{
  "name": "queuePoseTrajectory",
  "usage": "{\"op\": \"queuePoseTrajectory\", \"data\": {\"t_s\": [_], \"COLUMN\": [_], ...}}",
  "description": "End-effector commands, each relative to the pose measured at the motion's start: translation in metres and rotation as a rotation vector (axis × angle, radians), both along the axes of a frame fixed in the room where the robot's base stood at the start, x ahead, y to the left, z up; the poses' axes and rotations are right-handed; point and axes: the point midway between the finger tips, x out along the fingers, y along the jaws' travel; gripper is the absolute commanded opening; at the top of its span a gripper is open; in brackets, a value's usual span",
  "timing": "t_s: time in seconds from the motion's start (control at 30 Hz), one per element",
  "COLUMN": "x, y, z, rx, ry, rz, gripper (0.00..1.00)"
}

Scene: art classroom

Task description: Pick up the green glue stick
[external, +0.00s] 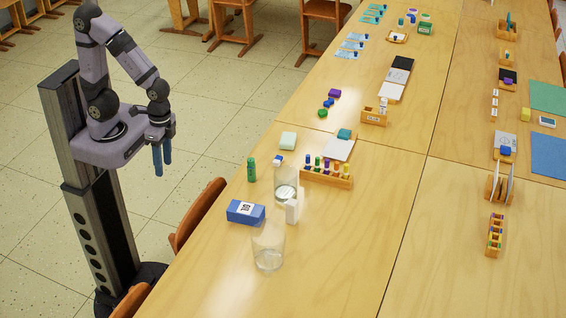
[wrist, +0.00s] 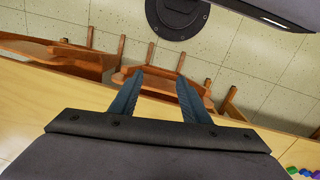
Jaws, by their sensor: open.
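The green glue stick (external: 251,169) stands upright on the near table, close to its left edge. My gripper (external: 162,174) hangs to the left of the table, over the floor, with its two blue fingers pointing down. It is apart from the glue stick. In the wrist view my gripper (wrist: 157,80) shows its two fingers spread, with nothing between them. The glue stick does not show in the wrist view.
A wooden rack (external: 327,176) stands to the right. A chair (external: 198,213) sits at the table's left edge.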

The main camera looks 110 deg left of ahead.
Motion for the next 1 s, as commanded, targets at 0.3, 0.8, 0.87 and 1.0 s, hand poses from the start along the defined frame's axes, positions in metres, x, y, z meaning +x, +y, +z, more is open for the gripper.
{"op": "queuePoseTrajectory", "data": {"t_s": [0.3,0.8,0.87,1.0], "x": [0.001,0.174,0.198,0.242], "y": [-0.066,-0.063,-0.038,0.036], "z": [-0.042,-0.033,-0.033,-0.035], "rx": [-0.355,-1.26,-1.399,-1.758], "ry": [0.255,0.692,0.728,0.787], "rz": [0.682,1.85,1.96,2.176], "gripper": [0.43,0.43,0.43,0.43]}}
